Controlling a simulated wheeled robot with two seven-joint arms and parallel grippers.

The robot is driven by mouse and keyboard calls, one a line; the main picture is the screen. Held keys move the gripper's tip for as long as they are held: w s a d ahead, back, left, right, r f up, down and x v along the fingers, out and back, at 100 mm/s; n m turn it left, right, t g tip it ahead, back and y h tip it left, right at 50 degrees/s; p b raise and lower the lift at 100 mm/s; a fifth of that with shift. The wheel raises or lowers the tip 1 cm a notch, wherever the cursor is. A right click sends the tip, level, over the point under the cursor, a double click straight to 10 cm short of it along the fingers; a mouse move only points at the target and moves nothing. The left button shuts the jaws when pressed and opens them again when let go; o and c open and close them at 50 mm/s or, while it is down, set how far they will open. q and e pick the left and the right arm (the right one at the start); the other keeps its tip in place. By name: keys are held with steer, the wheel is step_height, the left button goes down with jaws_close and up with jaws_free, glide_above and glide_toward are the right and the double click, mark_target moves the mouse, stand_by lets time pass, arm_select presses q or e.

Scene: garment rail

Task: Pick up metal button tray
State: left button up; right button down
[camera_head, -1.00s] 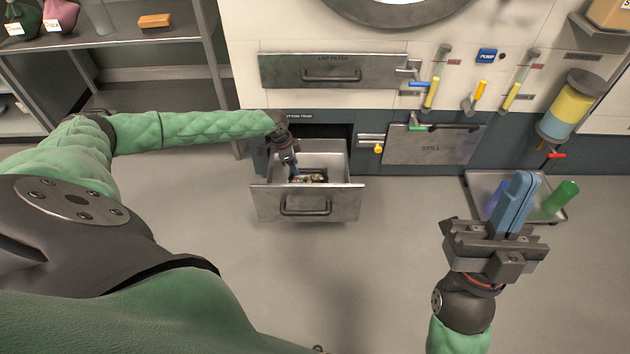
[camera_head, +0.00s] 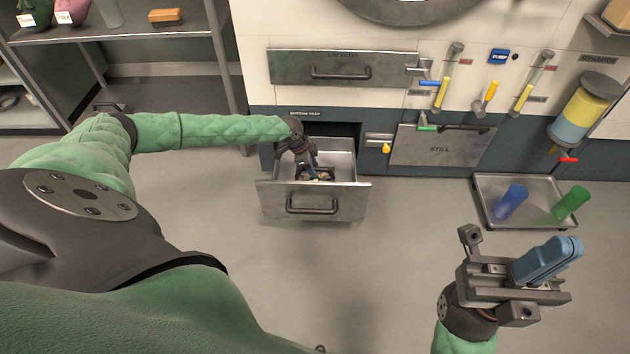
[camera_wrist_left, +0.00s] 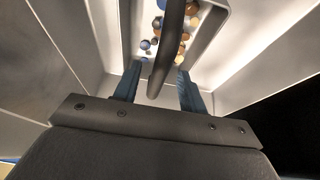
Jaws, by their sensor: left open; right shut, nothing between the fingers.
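The open metal drawer (camera_head: 312,202) of the button trap holds the metal button tray, of which little shows behind my left gripper (camera_head: 314,174). In the left wrist view the tray (camera_wrist_left: 213,33) is a pale metal box holding several brown, orange, white and blue buttons. Its dark bar handle (camera_wrist_left: 168,42) arches over it. My left gripper is open, pointing down inside the drawer. In the left wrist view its blue fingers (camera_wrist_left: 157,88) stand apart either side of the handle's near part; contact cannot be told. My right gripper (camera_head: 548,258) is shut and empty at the lower right.
The drawer's walls (camera_wrist_left: 257,65) lie close around my left gripper. The machine front has a lint filter panel (camera_head: 340,69) above and a still panel (camera_head: 442,146) to the right. A floor tray (camera_head: 538,222) holds a blue and a green cylinder. The floor before the drawer is clear.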

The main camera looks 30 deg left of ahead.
arm_select(q)
steer(key=b+x, duration=0.1)
steer(key=x, duration=0.2)
steer(key=shift+d+f, duration=0.2)
steer(key=shift+f, duration=0.05)
steer(key=shift+c, duration=0.4)
jaws_close()
steer(key=shift+r, duration=0.15)
